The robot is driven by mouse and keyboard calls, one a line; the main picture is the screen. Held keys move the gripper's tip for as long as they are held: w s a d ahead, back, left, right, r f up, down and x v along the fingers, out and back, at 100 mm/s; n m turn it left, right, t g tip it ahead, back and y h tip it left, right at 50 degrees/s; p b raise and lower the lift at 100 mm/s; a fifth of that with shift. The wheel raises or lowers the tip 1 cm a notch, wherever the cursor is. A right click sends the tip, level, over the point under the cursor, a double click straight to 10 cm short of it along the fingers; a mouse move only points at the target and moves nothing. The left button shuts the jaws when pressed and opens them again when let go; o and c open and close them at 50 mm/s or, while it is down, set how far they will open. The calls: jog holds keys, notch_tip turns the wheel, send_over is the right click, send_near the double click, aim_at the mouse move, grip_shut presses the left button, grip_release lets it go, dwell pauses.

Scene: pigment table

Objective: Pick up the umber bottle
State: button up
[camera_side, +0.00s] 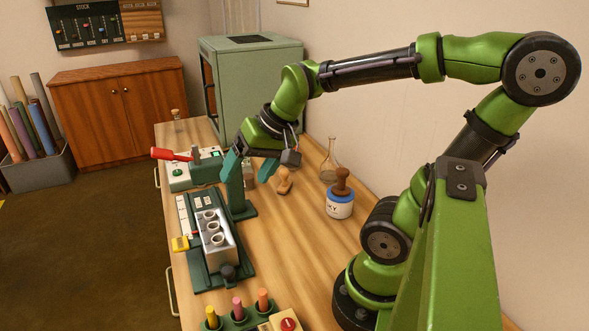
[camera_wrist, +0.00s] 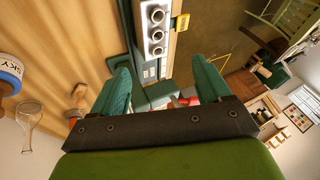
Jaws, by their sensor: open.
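I cannot say for certain which thing is the umber bottle. A small glass bottle with a brownish stopper (camera_side: 178,118) stands at the far left end of the table in the side view; its label cannot be read. My gripper (camera_side: 250,168) is over the far half of the table, pointing down, in front of the green cabinet.
A rack with yellow, pink and orange tops (camera_side: 237,317) stands at the front. A metal block with several round holes (camera_side: 212,238), a press-like device with a red handle (camera_side: 170,154), a glass flask (camera_side: 329,168), a wooden stamp (camera_side: 284,184) and a white-blue jar (camera_side: 340,205) stand around.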

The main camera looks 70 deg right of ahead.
jog(key=w+d+f+m, duration=0.1)
jog(key=w+d+m, duration=0.4)
jog(key=d+m, duration=0.3)
jog(key=m+g+h, duration=0.1)
jog(key=m, duration=1.9)
send_near(247, 162)
jog(key=x, duration=0.5)
jog(key=d+x, duration=0.1)
jog(key=x, duration=0.2)
jog(key=shift+s+d, duration=0.1)
jog(key=shift+s, duration=0.05)
jog(key=shift+a+x, duration=0.2)
jog(key=shift+x, duration=2.65)
jog(key=shift+r, duration=0.1)
jog(key=c, duration=1.2)
